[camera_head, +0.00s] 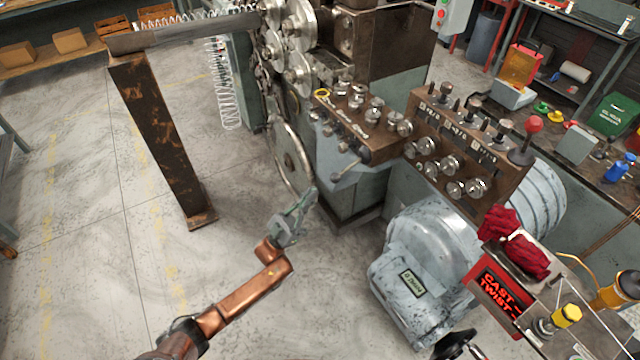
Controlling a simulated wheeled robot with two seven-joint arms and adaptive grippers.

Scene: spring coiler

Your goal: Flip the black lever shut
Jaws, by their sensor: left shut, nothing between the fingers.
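My left gripper (308,198) is at the end of the copper-coloured arm that comes up from the bottom. It is shut and empty, below and left of the lever, in front of the machine's large wheel. A gap shows between the gripper and the lever. My right gripper is not in view.
The control block (348,128) carries several metal knobs. A second block has a red-knobbed lever (533,124). A grey motor (415,262) stands lower right, near red gloves (515,240) and a black curved part (455,345). A rusty post (160,140) stands left. Open floor lies between.

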